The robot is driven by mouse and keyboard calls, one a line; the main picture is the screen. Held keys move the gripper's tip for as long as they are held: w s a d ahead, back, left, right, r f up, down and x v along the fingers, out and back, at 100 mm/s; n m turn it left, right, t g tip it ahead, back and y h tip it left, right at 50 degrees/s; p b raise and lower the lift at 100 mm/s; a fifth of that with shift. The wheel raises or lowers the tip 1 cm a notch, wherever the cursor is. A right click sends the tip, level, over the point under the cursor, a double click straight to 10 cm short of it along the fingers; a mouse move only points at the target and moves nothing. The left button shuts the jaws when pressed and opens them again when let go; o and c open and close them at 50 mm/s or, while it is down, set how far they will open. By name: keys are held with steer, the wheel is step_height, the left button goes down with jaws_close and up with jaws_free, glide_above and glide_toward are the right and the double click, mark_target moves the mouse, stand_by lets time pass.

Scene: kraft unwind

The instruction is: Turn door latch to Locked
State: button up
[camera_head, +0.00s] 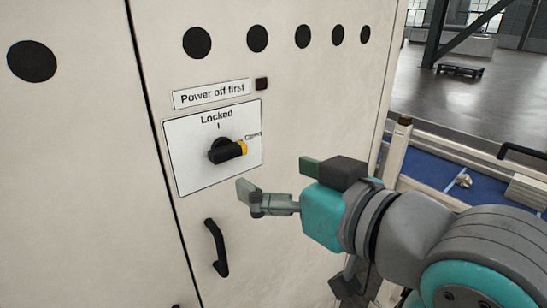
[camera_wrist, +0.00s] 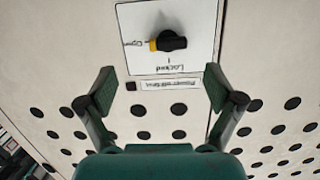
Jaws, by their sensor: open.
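The door latch (camera_head: 226,150) is a black knob with a yellow end on a white label plate (camera_head: 184,177) on the cabinet door. Its yellow end points right, toward the small "Open" marking; "Locked" is printed above the knob. In the wrist view, which is upside down, the latch (camera_wrist: 172,41) sits at the top centre with its yellow end to the left. My gripper (camera_head: 278,181) is to the right of and below the latch in the head view, apart from it. Its fingers (camera_wrist: 158,90) are spread wide with nothing between them.
A black door handle (camera_head: 216,248) sticks out below the plate. A "Power off first" sign (camera_head: 211,93) and a small dark square (camera_head: 262,84) are above it. Round dark holes line the cabinet top. A blue conveyor (camera_head: 435,168) with rails lies to the right.

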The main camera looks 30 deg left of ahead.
mark_target(232, 151)
steer(key=shift+n, duration=0.4)
steer(key=x, duration=0.3)
steer(key=r+x, duration=0.1)
steer(key=x, duration=0.3)
steer(key=s+r+x, duration=0.1)
steer(key=x, duration=0.2)
steer(key=shift+w+a+f, duration=0.15)
steer(key=shift+a, duration=0.55)
